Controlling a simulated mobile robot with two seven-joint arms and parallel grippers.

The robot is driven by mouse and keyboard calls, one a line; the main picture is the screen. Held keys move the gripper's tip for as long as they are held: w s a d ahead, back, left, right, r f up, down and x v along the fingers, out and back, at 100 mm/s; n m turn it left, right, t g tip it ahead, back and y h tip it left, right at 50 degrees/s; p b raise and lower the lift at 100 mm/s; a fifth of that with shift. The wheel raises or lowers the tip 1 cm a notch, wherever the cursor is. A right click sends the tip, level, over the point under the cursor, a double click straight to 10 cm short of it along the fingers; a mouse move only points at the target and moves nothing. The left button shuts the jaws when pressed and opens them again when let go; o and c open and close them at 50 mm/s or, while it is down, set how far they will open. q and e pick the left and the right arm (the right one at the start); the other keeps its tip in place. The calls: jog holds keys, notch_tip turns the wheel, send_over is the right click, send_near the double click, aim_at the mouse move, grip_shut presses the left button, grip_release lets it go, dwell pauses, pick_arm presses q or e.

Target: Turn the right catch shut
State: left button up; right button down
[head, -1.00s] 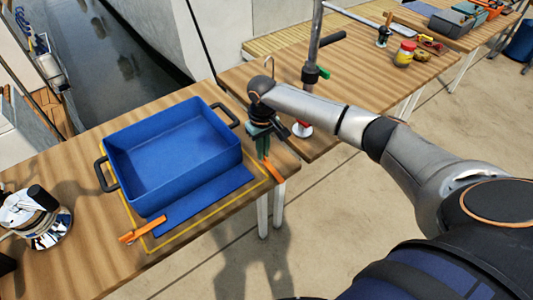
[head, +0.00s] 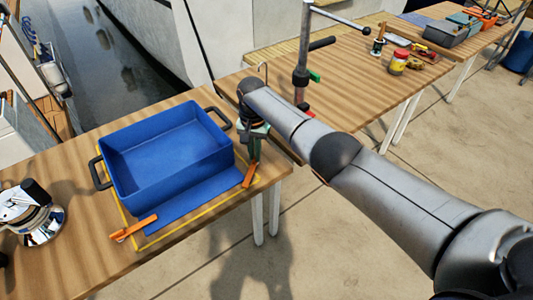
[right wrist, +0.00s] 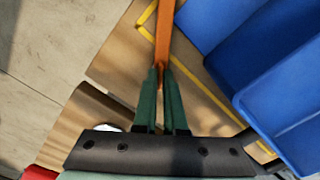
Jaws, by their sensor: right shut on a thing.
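The right catch (head: 249,176) is an orange bar on the table at the right end of the blue flat strip (head: 195,203), slanting toward the lower left. My right gripper (head: 254,158) reaches down at the bin's right corner, its green fingers shut on the catch's far end. In the right wrist view the catch (right wrist: 164,30) runs up from between the two green fingertips (right wrist: 161,70). A second orange catch (head: 134,228) lies across the strip's left end. The blue bin (head: 170,185) stands behind the strip. My left gripper is out of view.
A yellow outline (head: 190,225) surrounds the bin and strip. A shiny metal winch (head: 35,215) stands at the left. An upright metal post (head: 301,70) with a green part rises just beyond my right gripper. The table's right edge is close.

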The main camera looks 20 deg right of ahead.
jog(key=m+p, duration=0.1)
jog(key=m, duration=0.2)
jog(key=shift+r+m, duration=0.1)
jog(key=shift+m, duration=0.3)
jog(key=shift+w+d+m, duration=0.1)
jog(key=shift+m, duration=1.7)
jog(key=c, duration=1)
grip_release()
